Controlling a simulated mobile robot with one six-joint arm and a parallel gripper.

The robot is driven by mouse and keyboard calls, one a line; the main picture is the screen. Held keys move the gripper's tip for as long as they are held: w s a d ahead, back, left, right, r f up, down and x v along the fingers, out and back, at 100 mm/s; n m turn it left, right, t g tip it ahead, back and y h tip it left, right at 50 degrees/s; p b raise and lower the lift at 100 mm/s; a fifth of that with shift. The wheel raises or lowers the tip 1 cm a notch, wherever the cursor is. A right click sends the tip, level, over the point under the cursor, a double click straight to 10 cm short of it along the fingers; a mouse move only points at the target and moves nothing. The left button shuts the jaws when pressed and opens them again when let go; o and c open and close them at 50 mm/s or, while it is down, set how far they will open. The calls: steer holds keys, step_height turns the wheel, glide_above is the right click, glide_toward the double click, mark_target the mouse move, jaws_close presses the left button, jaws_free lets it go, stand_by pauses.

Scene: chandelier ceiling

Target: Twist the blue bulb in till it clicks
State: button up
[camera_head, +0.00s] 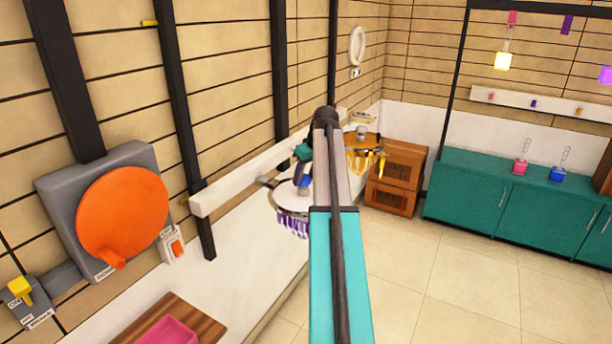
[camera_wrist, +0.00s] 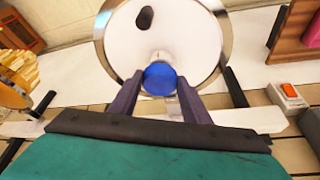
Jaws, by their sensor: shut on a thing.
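The blue bulb (camera_wrist: 160,79) sits between the two dark fingers of my gripper (camera_wrist: 157,82), which is shut on it. Just beyond it in the wrist view is a pale socket-like neck (camera_wrist: 160,57) on a round white plate (camera_wrist: 185,35) with a shiny rim. I cannot tell how deep the bulb sits in the socket. In the head view the plate is part of a fixture with purple crystals (camera_head: 292,224). My arm hides much of it there. A small blue patch (camera_head: 304,182), likely the bulb, shows beside my gripper (camera_head: 301,168).
A fixture with amber crystals (camera_head: 365,158) stands just behind, near wooden crates (camera_head: 394,180). A white rail (camera_head: 240,184) runs along the wall beside my gripper. A large orange disc (camera_head: 122,217) is at left. Teal cabinets (camera_head: 510,200) stand right; the tiled floor between is clear.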

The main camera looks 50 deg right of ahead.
stand_by(0.4)
steer(key=o, duration=1.8)
steer(key=shift+c, duration=0.2)
steer(key=shift+r+p, duration=1.9)
steer(key=shift+r, duration=1.85)
steer(key=shift+s, duration=0.15)
